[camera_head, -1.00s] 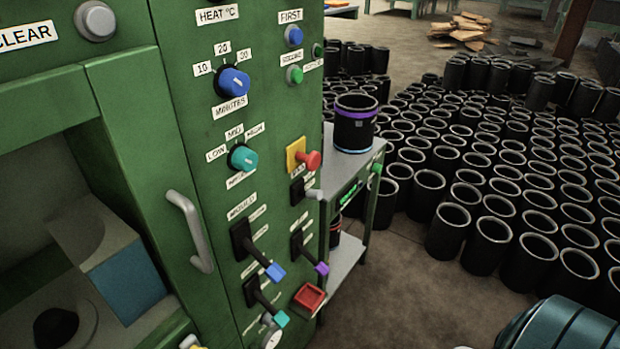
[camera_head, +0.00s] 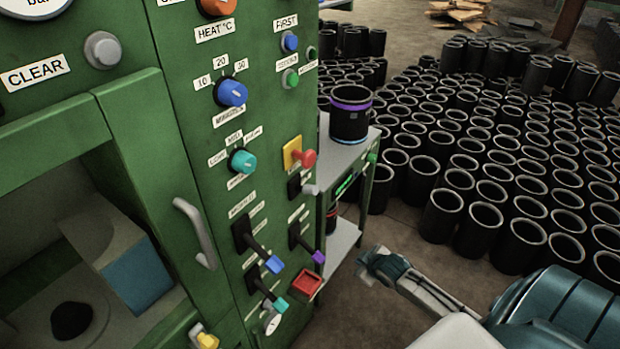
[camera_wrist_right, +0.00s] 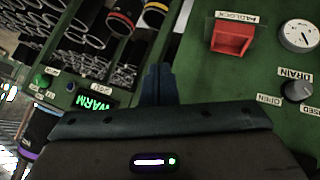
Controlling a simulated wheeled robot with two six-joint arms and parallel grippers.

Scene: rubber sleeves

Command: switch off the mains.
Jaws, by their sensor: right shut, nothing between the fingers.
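The green machine panel (camera_head: 185,130) carries several controls. A red mushroom button on a yellow plate (camera_head: 291,152) sits on its right part. Just below it is a black switch with a grey lever (camera_head: 310,189) sticking out to the right. The small labels there are too blurred to read, so I cannot tell which control is the mains. My right gripper (camera_head: 372,262) is right of the panel's lower part, apart from it. In the right wrist view its fingers (camera_wrist_right: 158,84) are shut and empty. My left gripper is not in view.
A red block (camera_head: 307,285) projects low on the panel, near levers with blue (camera_head: 274,264), purple (camera_head: 318,257) and teal (camera_head: 281,304) tips. A shelf stand holding a black sleeve (camera_head: 350,118) stands beside the machine. Many black sleeves (camera_head: 480,185) cover the floor behind.

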